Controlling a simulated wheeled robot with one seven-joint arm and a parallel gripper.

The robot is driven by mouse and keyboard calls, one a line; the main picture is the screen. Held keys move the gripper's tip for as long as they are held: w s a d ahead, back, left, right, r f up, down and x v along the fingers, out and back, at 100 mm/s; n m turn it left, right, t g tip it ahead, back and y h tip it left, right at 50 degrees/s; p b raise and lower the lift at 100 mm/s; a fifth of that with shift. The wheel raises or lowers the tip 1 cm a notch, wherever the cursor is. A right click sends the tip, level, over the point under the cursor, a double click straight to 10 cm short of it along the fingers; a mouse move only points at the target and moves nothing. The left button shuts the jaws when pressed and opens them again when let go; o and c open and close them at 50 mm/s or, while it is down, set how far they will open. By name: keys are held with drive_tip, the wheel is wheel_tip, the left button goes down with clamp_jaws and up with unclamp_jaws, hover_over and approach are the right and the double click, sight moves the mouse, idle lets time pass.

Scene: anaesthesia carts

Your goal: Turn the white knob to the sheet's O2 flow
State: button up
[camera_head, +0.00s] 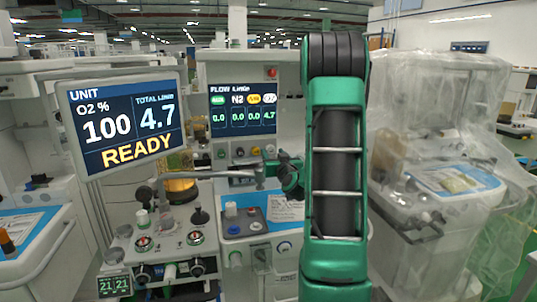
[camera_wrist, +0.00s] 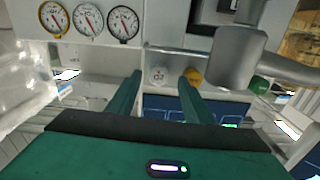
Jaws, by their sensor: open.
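The white knob (camera_wrist: 158,75), with a dark O2-like mark on its face, sits on the machine's front in the wrist view. My gripper (camera_wrist: 160,80) is open, with one finger to each side of the white knob. I cannot tell whether the fingers touch it. In the head view the flow screen (camera_head: 243,107) reads 4.7 in its rightmost column and 0.0 in the others. A printed sheet (camera_head: 285,207) lies on the blue work surface; its text is too small to read. In the head view, my arm hides part of the machine and my fingertips are not clear.
A yellow knob (camera_wrist: 193,76) is close beside the right finger, and a green knob (camera_wrist: 259,85) lies further right. A grey jointed arm (camera_wrist: 238,55) crosses close by. A tilted monitor (camera_head: 124,120) reads READY. A plastic-covered cart (camera_head: 435,150) stands at right.

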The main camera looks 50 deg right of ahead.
sight(271, 151)
drive_tip(key=shift+x, duration=1.8)
drive_tip(key=shift+w, duration=0.1)
drive_tip(key=c, duration=1.1)
